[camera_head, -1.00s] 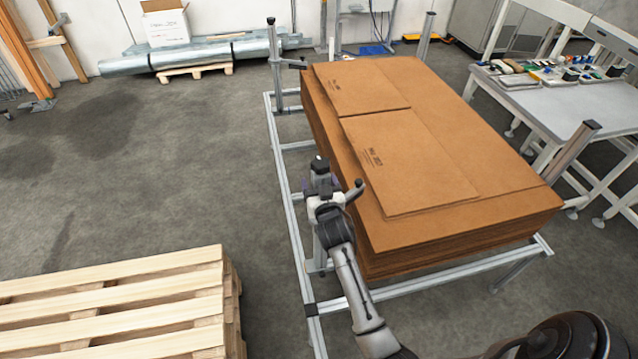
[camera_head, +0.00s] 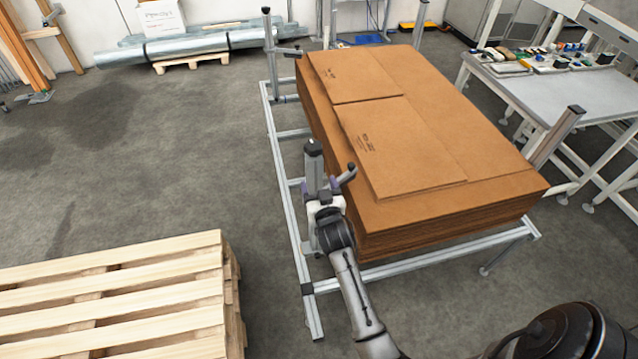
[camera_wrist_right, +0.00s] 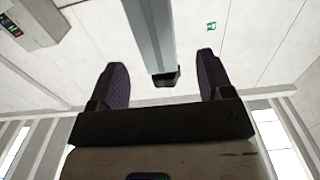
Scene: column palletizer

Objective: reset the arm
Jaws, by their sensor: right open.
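My right gripper (camera_head: 321,188) is at the near left side of the cardboard stack, close to an upright grey post with a black cap (camera_head: 314,148). In the right wrist view its two dark purple fingers (camera_wrist_right: 162,68) are spread apart with no object gripped. The post (camera_wrist_right: 150,32) shows between and beyond the fingers there; I cannot tell how far away it is. My right arm comes up from the bottom of the head view. My left gripper is not in view.
A stack of brown cardboard sheets (camera_head: 420,190) stands inside a metal frame (camera_head: 290,215) with corner posts. A wooden pallet stack (camera_head: 110,290) is at lower left. A cluttered worktable (camera_head: 530,90) is at the right. The floor (camera_head: 170,150) at left is clear.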

